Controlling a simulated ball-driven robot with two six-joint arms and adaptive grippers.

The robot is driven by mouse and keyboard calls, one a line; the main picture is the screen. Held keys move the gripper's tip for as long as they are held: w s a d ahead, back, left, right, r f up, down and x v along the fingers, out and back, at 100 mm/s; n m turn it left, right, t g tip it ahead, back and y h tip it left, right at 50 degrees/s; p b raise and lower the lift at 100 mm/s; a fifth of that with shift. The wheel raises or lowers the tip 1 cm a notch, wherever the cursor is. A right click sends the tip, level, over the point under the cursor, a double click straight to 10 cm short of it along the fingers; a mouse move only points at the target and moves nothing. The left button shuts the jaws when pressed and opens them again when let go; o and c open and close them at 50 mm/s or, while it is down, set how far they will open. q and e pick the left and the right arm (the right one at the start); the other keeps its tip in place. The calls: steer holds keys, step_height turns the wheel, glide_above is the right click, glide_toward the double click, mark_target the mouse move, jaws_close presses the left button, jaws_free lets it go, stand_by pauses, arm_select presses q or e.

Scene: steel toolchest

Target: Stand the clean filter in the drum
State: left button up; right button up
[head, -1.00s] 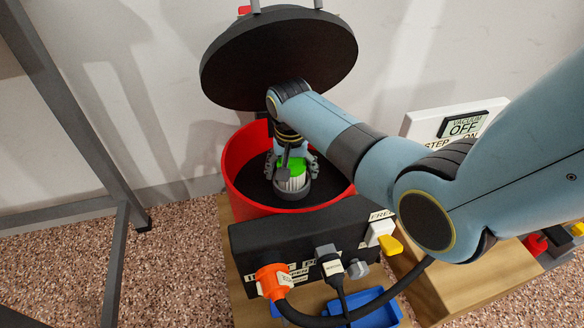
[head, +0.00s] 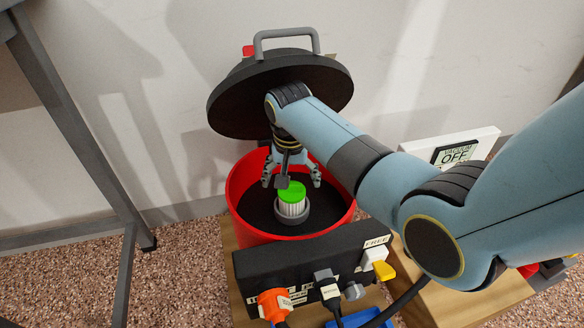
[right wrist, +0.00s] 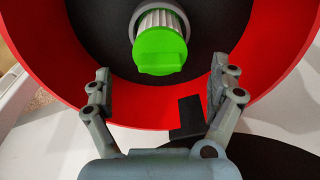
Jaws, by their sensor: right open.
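The clean filter, white and pleated with a green cap (head: 292,191), stands upright in a grey ring (head: 293,219) on the black floor inside the red drum (head: 243,222). In the right wrist view the filter's green cap (right wrist: 160,50) shows at the top, with the drum's red wall (right wrist: 285,60) around it. My right gripper (head: 291,183) is open and empty just above and behind the filter, apart from it. Its two fingers (right wrist: 160,95) are spread wide in the right wrist view. My left gripper is not in view.
The drum's black lid (head: 235,105) stands raised behind my right arm. A black panel (head: 300,262) with an orange plug (head: 274,304), a grey plug and a yellow lever (head: 384,270) is in front of the drum. A "VACUUM OFF" sign (head: 454,154) is at the right. A grey frame (head: 75,130) stands left.

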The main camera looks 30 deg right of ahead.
steer(key=shift+r, duration=0.3)
steer(key=shift+s+f, duration=0.15)
steer(key=shift+s, duration=0.25)
steer(key=s+r+n, duration=0.2)
steer(key=s+n, duration=0.2)
steer(key=s, duration=1.2)
steer(key=s+r+n, duration=0.2)
steer(key=s+n, duration=0.2)
steer(key=s, duration=1.2)
steer(key=shift+d+r+t+y, duration=0.15)
steer(key=shift+r+t+y, duration=0.15)
steer(key=shift+t, duration=0.1)
steer(key=shift+f, duration=0.1)
